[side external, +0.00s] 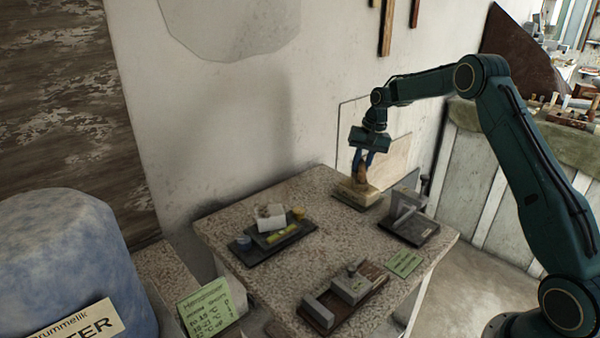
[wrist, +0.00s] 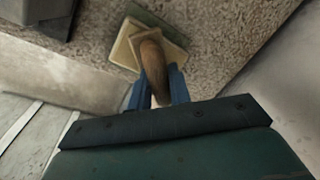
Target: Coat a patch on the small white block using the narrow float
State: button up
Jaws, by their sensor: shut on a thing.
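My gripper (side external: 365,158) points down at the back right of the speckled table, its blue fingers shut on a brown wooden handle (side external: 362,174). In the wrist view my gripper (wrist: 156,76) has a finger on each side of the handle (wrist: 152,52). The handle belongs to a float with a pale, square-looking plate (wrist: 123,46). The float is over a pale block-like piece (side external: 350,194); I cannot tell whether they touch. A small white block (side external: 270,212) sits on the dark tray at the left of the table, away from my gripper.
The dark tray (side external: 262,252) also bears a yellow-green piece and a small blue item. A grey metal fixture (side external: 410,218) stands right of my gripper. A board with grey blocks (side external: 345,288) and a green card (side external: 405,262) lie at the front. The table's middle is clear.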

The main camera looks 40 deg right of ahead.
aim_at(362, 160)
jog(key=shift+f, duration=0.6)
dwell(1.8)
jog(key=shift+r, duration=3.6)
jog(key=s+a+f+n, duration=0.2)
jog(key=s+a+n, duration=0.1)
jog(key=a, duration=0.4)
jog(key=s+a+f+n+g, duration=0.1)
jog(key=s+a+f+n, duration=0.2)
jog(key=a, duration=0.4)
jog(key=s+a+f+n, duration=0.2)
jog(key=s+a+n, duration=0.1)
jog(key=a, duration=0.5)
jog(key=shift+s+f+g+y, duration=0.2)
jog(key=shift+s+g+y, duration=0.1)
jog(key=shift+s, duration=0.35)
